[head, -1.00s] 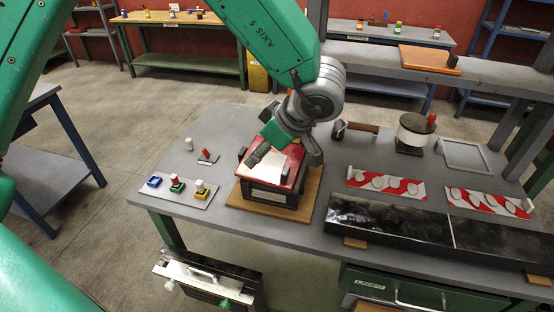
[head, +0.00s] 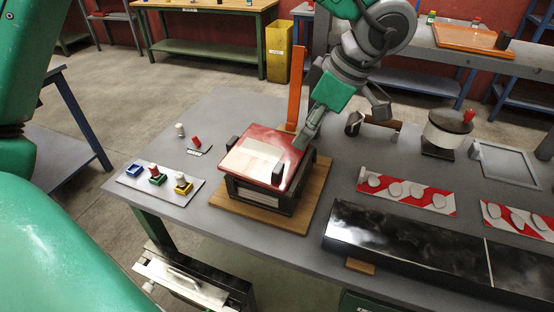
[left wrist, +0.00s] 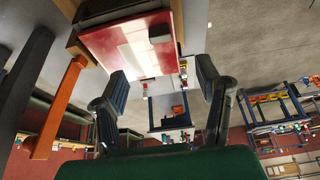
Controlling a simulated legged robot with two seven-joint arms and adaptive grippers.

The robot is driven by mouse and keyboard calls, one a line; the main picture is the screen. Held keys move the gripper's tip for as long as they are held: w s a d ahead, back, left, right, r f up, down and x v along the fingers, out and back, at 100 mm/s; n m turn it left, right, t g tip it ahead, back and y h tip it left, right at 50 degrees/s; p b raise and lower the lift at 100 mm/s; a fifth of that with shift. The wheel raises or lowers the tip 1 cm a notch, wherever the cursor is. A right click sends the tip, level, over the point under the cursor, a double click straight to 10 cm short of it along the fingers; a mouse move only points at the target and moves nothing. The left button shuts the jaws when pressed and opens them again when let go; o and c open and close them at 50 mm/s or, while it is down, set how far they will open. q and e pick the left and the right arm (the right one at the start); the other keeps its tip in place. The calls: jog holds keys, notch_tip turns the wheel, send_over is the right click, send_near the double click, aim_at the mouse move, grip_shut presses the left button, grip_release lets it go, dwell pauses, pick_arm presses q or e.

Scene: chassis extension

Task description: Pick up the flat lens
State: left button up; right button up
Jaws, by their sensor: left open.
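Several pale grey oval lens-like discs lie on a red-and-white striped mat (head: 407,190) at the right of the workbench. More discs lie on a second striped mat (head: 517,217) at the right edge. I cannot tell which disc is the flat lens. My left gripper (head: 342,130) is open and empty in the head view. It is above the bench, at the right corner of a red-topped box (head: 262,150). In the left wrist view, its two dark fingers (left wrist: 162,80) are spread wide, with the red box top beyond them. The right gripper is not in view.
An orange upright bar (head: 295,88) stands behind the red-topped box, on a wooden board (head: 310,205). A long black glossy tray (head: 410,250) lies before the mats. A round pot (head: 446,128) and a grey frame (head: 508,163) stand behind.

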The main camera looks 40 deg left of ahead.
aim_at(278, 167)
pick_arm(q)
jog(key=x, duration=0.3)
jog(key=a+x, duration=0.1)
jog(key=x, duration=0.5)
jog(key=shift+w+a+r, duration=0.1)
jog(key=shift+w+a, duration=0.05)
jog(key=shift+a, duration=0.3)
jog(key=shift+w+d+f, duration=0.1)
jog(key=shift+d+f, duration=0.2)
jog(key=shift+f, duration=0.45)
jog(key=x, duration=0.4)
jog(key=shift+s+b, duration=0.35)
jog(key=shift+s, duration=0.05)
jog(key=shift+a+f, duration=0.1)
jog(key=shift+a, duration=0.35)
jog(key=shift+s+d, duration=0.1)
jog(key=shift+d, duration=0.05)
grip_shut()
jog(key=shift+d, duration=0.2)
